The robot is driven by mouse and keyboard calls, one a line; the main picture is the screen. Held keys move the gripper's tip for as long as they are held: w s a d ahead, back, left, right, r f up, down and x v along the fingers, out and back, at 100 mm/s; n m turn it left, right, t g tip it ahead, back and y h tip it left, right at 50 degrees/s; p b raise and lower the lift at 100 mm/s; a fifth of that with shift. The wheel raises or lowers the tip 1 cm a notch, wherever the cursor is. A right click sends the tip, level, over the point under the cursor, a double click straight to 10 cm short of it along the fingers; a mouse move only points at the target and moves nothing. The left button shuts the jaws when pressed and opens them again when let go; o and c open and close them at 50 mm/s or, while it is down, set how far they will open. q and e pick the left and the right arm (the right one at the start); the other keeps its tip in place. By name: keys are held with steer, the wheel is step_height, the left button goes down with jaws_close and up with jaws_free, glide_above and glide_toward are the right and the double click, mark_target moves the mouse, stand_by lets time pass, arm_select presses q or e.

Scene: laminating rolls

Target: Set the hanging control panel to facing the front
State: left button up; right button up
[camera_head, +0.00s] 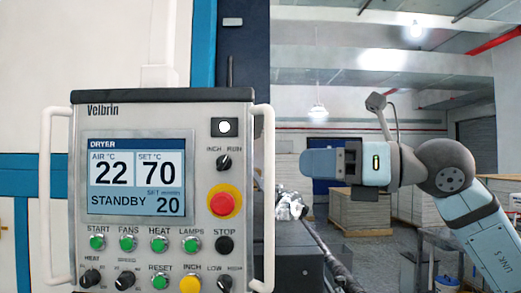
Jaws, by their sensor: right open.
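The hanging control panel (164,122) fills the left and middle of the head view, with its face turned squarely toward me. Its display reads DRYER, 22, 70 and STANDBY 20. It has a white handle on its left side (46,200) and another on its right side (265,190). My right gripper (312,163) is open, pointing left, to the right of the right handle and apart from it in the picture. Nothing shows between its fingers. My left gripper is out of view. The panel's lower edge is cut off.
A white and blue machine wall (110,45) stands behind the panel. A dark machine part (300,262) lies to the right of the panel, below my right gripper.

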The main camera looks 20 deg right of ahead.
step_height(320, 180, up, 3)
steer(key=d+t+h, duration=0.2)
steer(key=d+h, duration=0.1)
steer(key=w+a+m+p, duration=0.1)
steer(key=w+a+p, duration=0.3)
steer(key=w+a, duration=0.4)
steer(key=shift+w+a+r+t, duration=0.3)
steer(key=shift+w+t, duration=0.1)
steer(key=shift+w, duration=0.6)
jaws_close()
